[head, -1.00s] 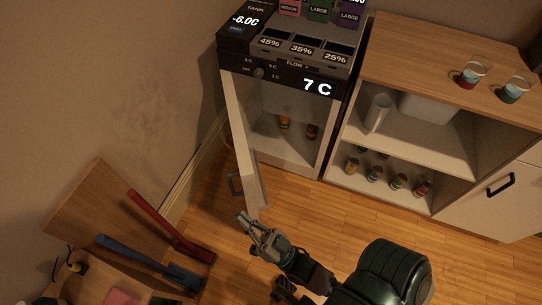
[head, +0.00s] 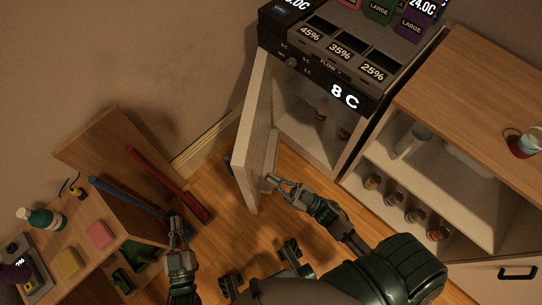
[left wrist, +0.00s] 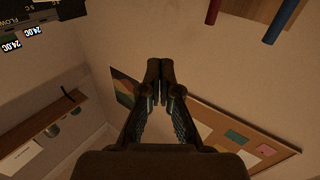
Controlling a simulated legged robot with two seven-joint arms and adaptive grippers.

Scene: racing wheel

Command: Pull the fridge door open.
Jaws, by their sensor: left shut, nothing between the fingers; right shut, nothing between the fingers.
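The fridge (head: 305,125) stands at the upper middle of the head view, with a dark panel reading 8 C. Its white door (head: 252,140) stands open, swung out toward the left, and the lit inside shows. A small part of the dark handle (head: 228,162) shows at the door's outer left side. My right gripper (head: 272,182) is shut at the door's inner side, near its free edge; I cannot tell whether it touches. My left gripper (head: 177,225) is shut and empty, left of the door and apart from it. It also shows in the left wrist view (left wrist: 160,70).
A wooden shelf unit (head: 475,85) with jars and a mug stands right of the fridge. At left are a wooden bench (head: 85,255) with sponges and a bottle, and red (head: 165,180) and blue (head: 125,195) long-handled tools near my left gripper. Wooden floor shows below the door.

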